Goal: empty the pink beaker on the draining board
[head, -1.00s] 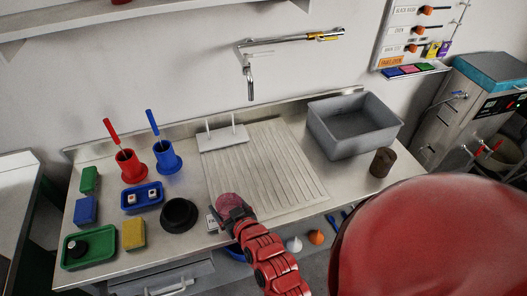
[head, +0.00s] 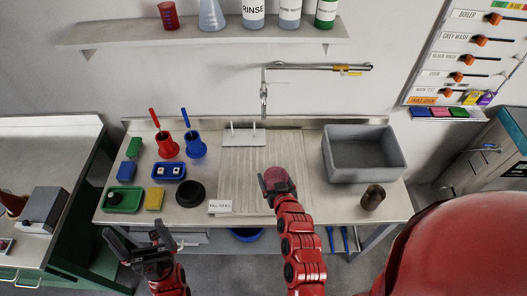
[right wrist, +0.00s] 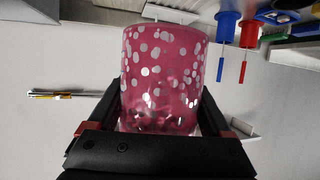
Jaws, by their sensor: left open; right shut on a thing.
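The pink beaker (head: 281,178) is in my right gripper (head: 273,187), over the front part of the ribbed draining board (head: 240,175). In the right wrist view the beaker (right wrist: 160,70) is pink and see-through with white dots, and the two dark fingers sit on either side of it. What it holds is not clear to me. Whether its base touches the board is hidden. My left gripper (head: 140,247) is open and empty in front of the bench's left part. The grey sink (head: 362,168) is right of the board.
A white rack (head: 243,138) stands at the board's back. A tap (head: 264,95) hangs above. Left are red and blue brush holders (head: 195,149), trays, sponges and a black bowl (head: 190,193). A small card (head: 220,206) lies at the front. A brown jar (head: 372,197) stands right.

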